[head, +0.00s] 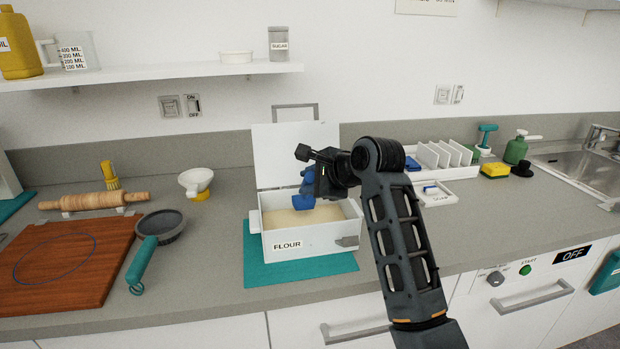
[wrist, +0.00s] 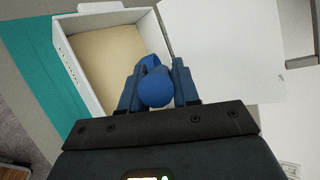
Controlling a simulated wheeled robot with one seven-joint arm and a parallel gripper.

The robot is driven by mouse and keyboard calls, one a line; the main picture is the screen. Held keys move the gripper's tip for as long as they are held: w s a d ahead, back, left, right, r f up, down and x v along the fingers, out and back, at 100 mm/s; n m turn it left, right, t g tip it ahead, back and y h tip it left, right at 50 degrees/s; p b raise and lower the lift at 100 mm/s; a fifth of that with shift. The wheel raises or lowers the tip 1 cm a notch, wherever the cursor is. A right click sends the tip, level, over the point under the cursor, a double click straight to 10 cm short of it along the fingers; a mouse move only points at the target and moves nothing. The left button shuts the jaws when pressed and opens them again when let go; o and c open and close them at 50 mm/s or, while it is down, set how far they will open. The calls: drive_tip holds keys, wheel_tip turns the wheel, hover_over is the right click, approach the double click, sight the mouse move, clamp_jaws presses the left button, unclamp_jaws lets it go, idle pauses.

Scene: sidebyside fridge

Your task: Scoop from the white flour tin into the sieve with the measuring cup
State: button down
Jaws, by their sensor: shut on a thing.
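The white flour tin (head: 302,245), labelled FLOUR, stands open on a teal mat with its lid raised at the back. Pale flour lies inside; the tin also shows in the wrist view (wrist: 84,78). My gripper (head: 318,182) is over the tin, shut on the blue measuring cup (head: 303,201). In the wrist view the cup (wrist: 154,86) sits between the fingers, with the flour beyond it. I cannot tell whether the cup touches the flour or holds any. The grey sieve (head: 163,224) with a teal handle rests left of the tin, by the wooden board.
The wooden board (head: 60,280) with a drawn ring lies at the left, a rolling pin (head: 100,201) behind it. A white funnel (head: 196,180) stands behind the sieve. The raised lid (head: 292,150) is close behind my gripper. A white rack (head: 440,158) is at the right.

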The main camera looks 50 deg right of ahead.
sight(310, 198)
drive_tip(key=shift+f+b, duration=0.6)
drive_tip(key=shift+f, duration=1.35)
drive_tip(key=shift+f+p, duration=0.2)
drive_tip(key=shift+p, duration=0.25)
drive_tip(key=shift+w+d+r+p, duration=0.15)
drive_tip(key=shift+w+r+p, duration=0.1)
drive_tip(key=shift+p, duration=0.3)
drive_tip(key=shift+w+d+r+g+p, duration=0.15)
drive_tip(key=shift+g+p, duration=0.25)
drive_tip(key=shift+p, duration=0.2)
drive_tip(key=shift+w+d+r+m+g+y, duration=0.25)
drive_tip(key=shift+w+d+g+y, duration=0.1)
drive_tip(key=shift+w+g, duration=0.1)
drive_tip(key=shift+w+d+r+m+g+y, duration=0.15)
drive_tip(key=shift+w+d+r+g+y, duration=0.1)
drive_tip(key=shift+w+g+y, duration=0.15)
drive_tip(key=shift+w+d+r+g+y, duration=0.2)
drive_tip(key=shift+w+d+g, duration=0.1)
drive_tip(key=shift+w+g, duration=0.1)
drive_tip(key=shift+w+d+r+g+y, duration=0.15)
drive_tip(key=shift+w+d+g, duration=0.1)
drive_tip(key=shift+w+g, duration=0.15)
drive_tip(key=shift+w, duration=0.15)
